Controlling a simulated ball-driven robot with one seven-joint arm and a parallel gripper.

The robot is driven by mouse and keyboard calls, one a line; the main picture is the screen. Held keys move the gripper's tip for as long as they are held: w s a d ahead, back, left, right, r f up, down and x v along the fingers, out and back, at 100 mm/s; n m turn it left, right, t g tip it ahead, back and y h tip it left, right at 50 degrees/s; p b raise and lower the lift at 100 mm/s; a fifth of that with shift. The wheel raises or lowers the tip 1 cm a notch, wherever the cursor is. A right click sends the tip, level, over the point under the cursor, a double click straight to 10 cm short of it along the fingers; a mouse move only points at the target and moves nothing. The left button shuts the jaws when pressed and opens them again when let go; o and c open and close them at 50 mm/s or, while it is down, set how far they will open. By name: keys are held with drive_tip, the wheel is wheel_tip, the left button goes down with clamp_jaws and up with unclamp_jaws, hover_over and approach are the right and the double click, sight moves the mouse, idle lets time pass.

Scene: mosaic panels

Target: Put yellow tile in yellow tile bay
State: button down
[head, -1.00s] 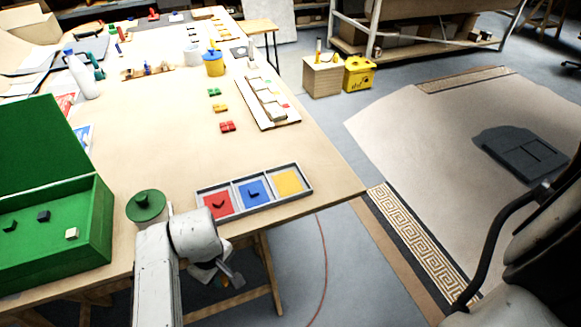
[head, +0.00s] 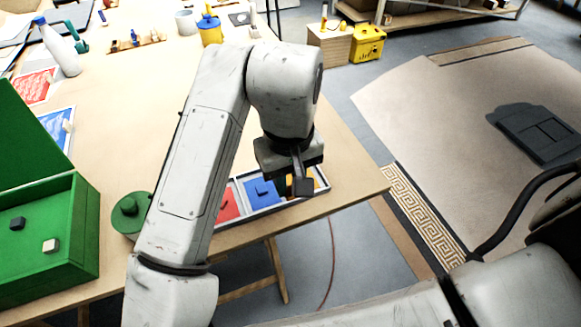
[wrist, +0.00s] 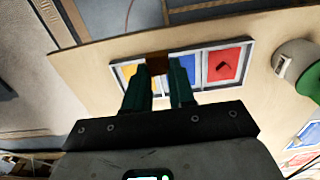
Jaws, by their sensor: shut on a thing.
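My gripper (head: 300,184) is above the right end of the grey three-bay tray (head: 267,209). In the wrist view my gripper (wrist: 160,80) is shut on a small tile (wrist: 158,65), seen nearly edge-on between the fingertips. It looks brown in shade, and I take it for the yellow tile. The yellow bay (wrist: 129,72) lies just left of and below the fingers there, partly covered by them. In the head view only slivers of yellow show around the gripper. The gap between tile and tray cannot be judged.
The blue bay (head: 262,192) and red bay (head: 228,204) each hold a raised piece. A round green-lidded pot (head: 128,214) stands left of the tray, and an open green box (head: 45,235) is further left. The table edge runs close in front of the tray.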

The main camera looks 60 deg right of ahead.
drive_tip(key=w+d+f, duration=0.1)
drive_tip(key=d+f, duration=0.1)
drive_tip(key=d, duration=0.1)
drive_tip(key=w+d+f, duration=0.2)
drive_tip(key=d+f, duration=0.1)
drive_tip(key=d, duration=0.1)
drive_tip(key=w+d+f+p, duration=0.1)
drive_tip(key=d+f, duration=0.2)
drive_tip(key=shift+w+d, duration=0.3)
drive_tip(key=shift+w+d+f, duration=0.1)
drive_tip(key=shift+d+f, duration=0.25)
drive_tip(key=shift+f, duration=0.15)
drive_tip(key=shift+w+d+f+p, duration=0.15)
drive_tip(key=shift+f+p, duration=0.15)
drive_tip(key=shift+f, duration=1.4)
drive_tip(key=shift+f, duration=0.2)
drive_tip(key=c, duration=0.9)
unclamp_jaws()
drive_tip(key=shift+c, duration=0.2)
